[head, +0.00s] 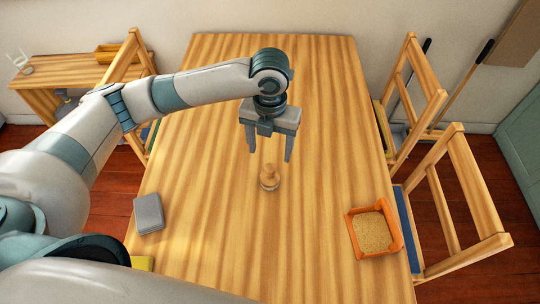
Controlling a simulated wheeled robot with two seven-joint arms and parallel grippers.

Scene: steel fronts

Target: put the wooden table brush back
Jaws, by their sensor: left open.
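A small round wooden piece with a knob on top (268,178), which looks like the wooden table brush, stands upright on the wooden table (310,240) near its middle. Its bristles cannot be made out. My left gripper (270,154) points down with its two fingers apart, empty, just above and behind the brush in the picture. The fingers do not appear to touch it. My right gripper is not in view.
An orange tray with grainy tan filling (351,235) sits at the table's right edge. A grey block (149,213) lies at the left edge, and a yellow item (142,263) shows below it. Chairs (462,190) flank the table. The table's far half looks clear.

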